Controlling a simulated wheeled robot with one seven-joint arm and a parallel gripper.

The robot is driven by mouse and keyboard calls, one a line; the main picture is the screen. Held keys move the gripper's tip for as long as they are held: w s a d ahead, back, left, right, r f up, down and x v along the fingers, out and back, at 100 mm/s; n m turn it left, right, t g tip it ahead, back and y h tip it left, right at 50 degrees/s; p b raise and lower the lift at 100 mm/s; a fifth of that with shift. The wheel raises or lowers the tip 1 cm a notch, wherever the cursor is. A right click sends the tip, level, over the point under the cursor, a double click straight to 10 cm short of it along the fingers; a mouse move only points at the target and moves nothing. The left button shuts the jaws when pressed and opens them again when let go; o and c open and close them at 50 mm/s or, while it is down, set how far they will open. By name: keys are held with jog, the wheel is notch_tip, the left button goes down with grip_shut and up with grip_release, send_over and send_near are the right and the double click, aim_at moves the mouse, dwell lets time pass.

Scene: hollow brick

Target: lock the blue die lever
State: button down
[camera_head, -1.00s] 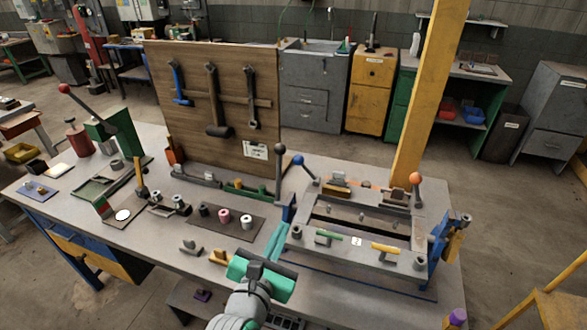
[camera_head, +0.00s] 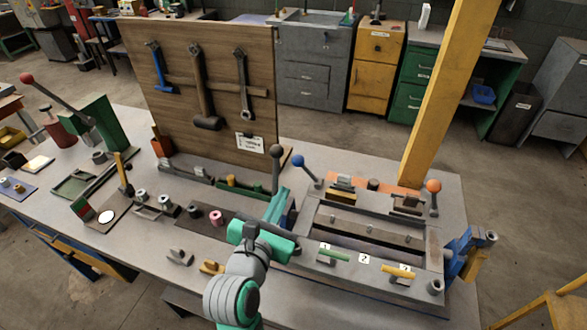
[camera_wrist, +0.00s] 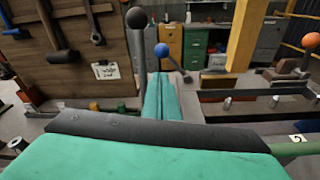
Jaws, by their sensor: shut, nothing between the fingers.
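The blue die lever has a blue ball knob (camera_head: 298,160); its rod slopes down to the right to a pivot on the die fixture's back left. The knob also shows in the wrist view (camera_wrist: 161,49), just above my fingertips. My teal gripper (camera_head: 283,191) is shut and empty, its fingers pointing away from me. Its tips are left of and below the blue knob in the head view, apart from it in the picture. The fingers (camera_wrist: 161,79) lie together in the wrist view. The grey fixture (camera_head: 340,258) stands to the right.
A lever with a dark grey knob (camera_head: 277,151) stands upright just left of the blue one. An orange-knobbed lever (camera_head: 433,186) is at the fixture's right. A wooden tool board (camera_head: 225,115) rises behind left. A yellow post (camera_head: 447,100) stands behind the fixture.

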aim_at(308, 171)
jog(key=x, duration=1)
jog(key=shift+w+a, duration=0.1)
jog(key=shift+a, duration=0.05)
dwell(0.3)
